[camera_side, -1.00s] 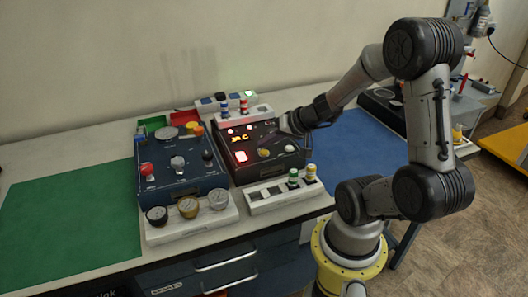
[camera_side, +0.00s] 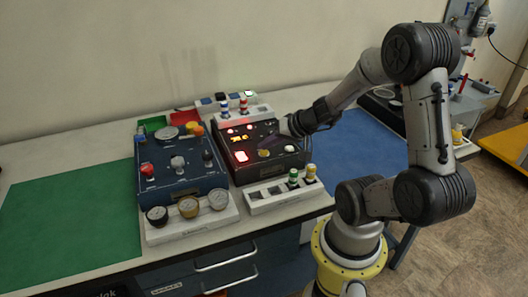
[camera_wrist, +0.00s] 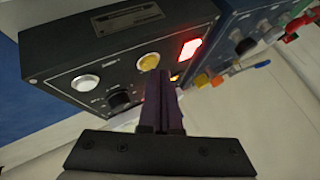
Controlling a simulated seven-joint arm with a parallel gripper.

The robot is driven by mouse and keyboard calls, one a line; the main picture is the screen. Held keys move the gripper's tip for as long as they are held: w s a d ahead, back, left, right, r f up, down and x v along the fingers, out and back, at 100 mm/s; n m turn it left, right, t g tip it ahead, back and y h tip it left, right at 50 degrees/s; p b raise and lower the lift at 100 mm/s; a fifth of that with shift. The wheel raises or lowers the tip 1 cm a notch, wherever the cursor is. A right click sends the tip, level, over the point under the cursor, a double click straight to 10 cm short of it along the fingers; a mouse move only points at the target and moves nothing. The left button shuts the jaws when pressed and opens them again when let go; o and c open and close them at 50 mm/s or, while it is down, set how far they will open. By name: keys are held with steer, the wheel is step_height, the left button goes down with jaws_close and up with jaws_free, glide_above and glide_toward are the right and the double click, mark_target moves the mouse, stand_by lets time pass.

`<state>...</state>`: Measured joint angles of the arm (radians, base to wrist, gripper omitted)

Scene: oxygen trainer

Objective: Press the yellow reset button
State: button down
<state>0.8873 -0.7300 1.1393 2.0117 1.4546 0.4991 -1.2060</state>
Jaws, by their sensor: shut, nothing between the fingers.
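The yellow button (camera_wrist: 149,61) is a round, domed button on the face of a dark control panel (camera_wrist: 60,55), beside a lit red square button (camera_wrist: 189,48). The side view also shows the yellow button (camera_side: 264,153), partly covered by my fingers. My gripper (camera_wrist: 158,74) is shut and empty. In the wrist view its dark fingertips overlap the lower edge of the yellow button. In the side view my gripper (camera_side: 271,142) reaches over the panel from the right. I cannot tell whether the tips touch the button.
A blue panel (camera_side: 180,165) with a red knob stands to the left. White racks with small bottles stand before and behind the dark panel.

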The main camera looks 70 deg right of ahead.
steer(key=shift+f, duration=0.45)
stand_by(0.6)
steer(key=shift+r, duration=0.85)
steer(key=shift+r, duration=0.1)
steer(key=shift+r, duration=2.4)
